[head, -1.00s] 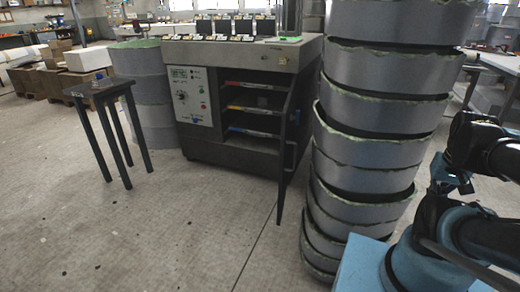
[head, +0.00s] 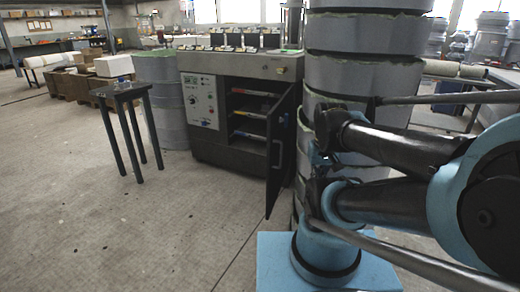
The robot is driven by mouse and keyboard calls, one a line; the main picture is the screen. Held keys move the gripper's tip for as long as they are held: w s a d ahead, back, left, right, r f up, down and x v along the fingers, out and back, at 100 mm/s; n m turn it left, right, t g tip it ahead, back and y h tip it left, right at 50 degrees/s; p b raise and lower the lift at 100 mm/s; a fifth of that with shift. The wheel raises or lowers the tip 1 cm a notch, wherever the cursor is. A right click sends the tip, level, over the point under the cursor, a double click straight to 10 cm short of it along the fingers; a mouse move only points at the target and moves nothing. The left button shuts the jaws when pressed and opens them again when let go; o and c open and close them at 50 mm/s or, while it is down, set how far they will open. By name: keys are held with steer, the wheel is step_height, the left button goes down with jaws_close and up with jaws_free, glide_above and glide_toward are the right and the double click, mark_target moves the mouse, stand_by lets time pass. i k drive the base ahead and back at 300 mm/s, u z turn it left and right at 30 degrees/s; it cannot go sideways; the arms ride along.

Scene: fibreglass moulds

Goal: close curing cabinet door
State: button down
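The curing cabinet (head: 215,147) stands at the middle back, with a control panel (head: 200,100) on its left front. Its door (head: 281,150) is hinged on the right side and stands open towards me, seen at a steep angle. Inside, several shelves with coloured edges (head: 250,112) show through the opening. My arm fills the right side of the head view, in front of the stacked moulds. The end of my arm with the gripper cannot be made out, so its state does not show.
A tall stack of grey round moulds (head: 355,75) stands close to the right of the door. A small dark table (head: 122,90) stands left of the cabinet, near another grey stack (head: 160,95). Cardboard boxes (head: 80,85) lie at the back left. The floor in front is clear.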

mark_target(278, 138)
steer(key=z, duration=0.85)
steer(key=k, duration=0.8)
steer(key=u, duration=1.6)
steer(key=i, duration=1)
